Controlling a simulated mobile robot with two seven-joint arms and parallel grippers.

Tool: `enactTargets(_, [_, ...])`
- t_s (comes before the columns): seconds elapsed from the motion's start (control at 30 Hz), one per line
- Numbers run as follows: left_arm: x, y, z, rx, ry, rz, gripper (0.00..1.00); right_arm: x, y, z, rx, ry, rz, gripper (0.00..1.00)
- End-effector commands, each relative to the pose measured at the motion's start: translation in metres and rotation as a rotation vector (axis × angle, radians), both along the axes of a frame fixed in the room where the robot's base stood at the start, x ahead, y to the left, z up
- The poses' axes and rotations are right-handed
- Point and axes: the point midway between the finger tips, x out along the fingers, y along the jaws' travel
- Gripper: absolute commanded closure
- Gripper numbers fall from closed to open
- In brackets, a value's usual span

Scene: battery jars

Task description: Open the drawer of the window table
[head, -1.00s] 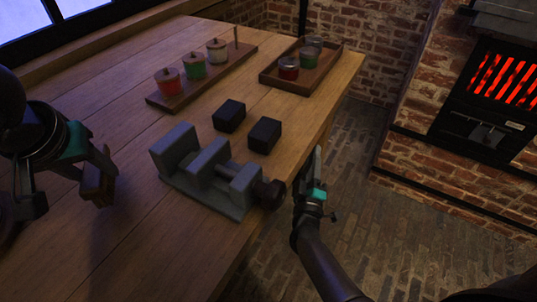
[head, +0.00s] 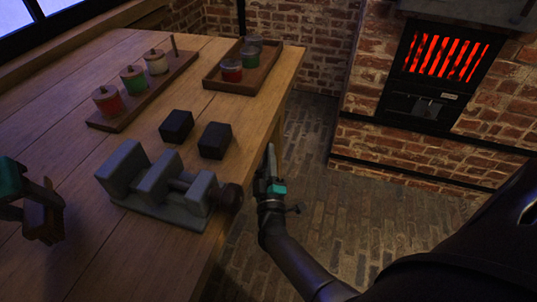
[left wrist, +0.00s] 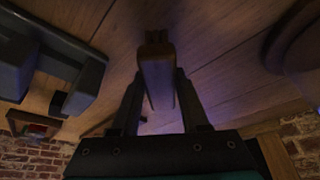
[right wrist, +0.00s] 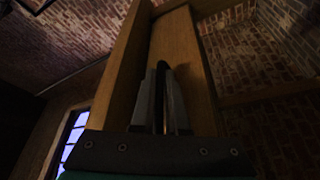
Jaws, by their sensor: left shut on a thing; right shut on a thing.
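The window table (head: 75,265) is a wide plank table, and its drawer front is out of sight in the head view. My right gripper (head: 269,152) is at the table's right side, just past the edge. In the right wrist view its fingers (right wrist: 160,75) are shut on a thin dark bar, seemingly the drawer handle (right wrist: 160,98), in front of a wooden panel (right wrist: 180,40). How far the drawer stands out cannot be told. My left gripper (head: 42,212) is above the table's left part, shut on a brown wooden block (left wrist: 156,75).
A grey vise (head: 165,185) sits near the table's right edge, beside two black blocks (head: 176,126) (head: 214,140). Lidded jars (head: 133,79) stand on a wooden board (head: 110,123). Farther back, a tray (head: 212,78) holds more jars. A glowing stove (head: 440,60) is on the right; brick floor (head: 330,200) is clear between.

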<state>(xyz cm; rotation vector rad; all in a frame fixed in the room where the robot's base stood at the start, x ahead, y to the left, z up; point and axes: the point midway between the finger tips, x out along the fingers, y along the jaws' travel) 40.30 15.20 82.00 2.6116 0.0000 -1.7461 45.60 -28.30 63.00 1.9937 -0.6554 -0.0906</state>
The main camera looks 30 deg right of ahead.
Motion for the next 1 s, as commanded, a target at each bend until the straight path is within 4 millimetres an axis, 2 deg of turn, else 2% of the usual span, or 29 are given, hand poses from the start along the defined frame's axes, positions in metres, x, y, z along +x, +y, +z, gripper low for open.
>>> enactTargets(0.77, [0.0,0.0,0.0,0.0,-0.001,0.0,1.0,-0.001,0.0,0.0,0.0,0.0,-0.001,1.0])
enactTargets(1.0, [0.0,0.0,0.007,0.0,-0.001,0.0,1.0,-0.012,-0.009,0.001,-0.002,0.003,-0.001,1.0])
